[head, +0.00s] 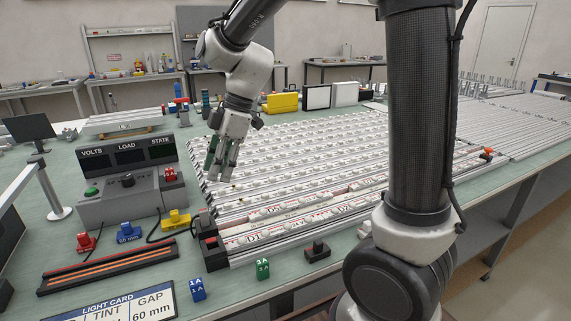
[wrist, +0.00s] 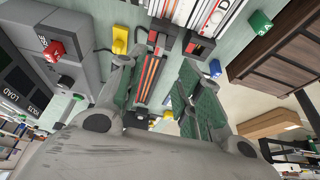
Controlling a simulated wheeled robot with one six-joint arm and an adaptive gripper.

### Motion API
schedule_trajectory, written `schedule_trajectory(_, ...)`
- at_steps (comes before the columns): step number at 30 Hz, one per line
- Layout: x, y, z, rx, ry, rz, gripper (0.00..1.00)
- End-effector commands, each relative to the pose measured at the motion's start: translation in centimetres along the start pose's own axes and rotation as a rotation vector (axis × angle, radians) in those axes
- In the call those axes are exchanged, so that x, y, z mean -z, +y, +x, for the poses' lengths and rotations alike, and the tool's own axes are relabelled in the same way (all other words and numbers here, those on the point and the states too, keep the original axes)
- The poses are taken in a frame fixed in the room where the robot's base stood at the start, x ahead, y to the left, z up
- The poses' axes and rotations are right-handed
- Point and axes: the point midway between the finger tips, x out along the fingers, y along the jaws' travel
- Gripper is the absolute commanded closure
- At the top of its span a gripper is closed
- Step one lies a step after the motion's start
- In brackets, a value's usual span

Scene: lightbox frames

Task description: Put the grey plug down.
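My gripper (head: 222,160) hangs above the near left part of the rows of light strips, fingers pointing down. In the wrist view its two green-padded fingers (wrist: 155,98) stand apart, with no plug visible between them. I cannot make out a clearly grey plug in either view. A dark block with a knob (head: 318,250) stands at the front edge of the bench, to the right of and nearer than my gripper; I cannot tell if it is the grey plug.
A grey control box (head: 122,200) stands at left. Red (head: 84,242), blue (head: 128,232) and yellow (head: 176,219) plugs stand before it. An orange-striped black tray (head: 108,266), a blue block (head: 198,289) and a green block (head: 263,268) lie near the front. Light strips (head: 310,155) fill the middle.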

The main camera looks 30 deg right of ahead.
Motion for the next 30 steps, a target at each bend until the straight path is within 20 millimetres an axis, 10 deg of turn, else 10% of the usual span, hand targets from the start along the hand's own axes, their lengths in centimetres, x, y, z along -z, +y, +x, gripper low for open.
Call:
schedule_trajectory(7, -4.7, -3.2, -5.3, -0.105, -0.044, 0.301, 0.65)
schedule_trajectory(15, -14.8, -13.1, -12.6, -0.397, -0.067, 1.045, 0.65)
schedule_trajectory(21, -18.7, -17.8, -13.9, -0.555, -0.026, 1.385, 0.65)
schedule_trajectory(30, -19.5, -18.8, -14.1, -0.589, -0.013, 1.465, 0.65)
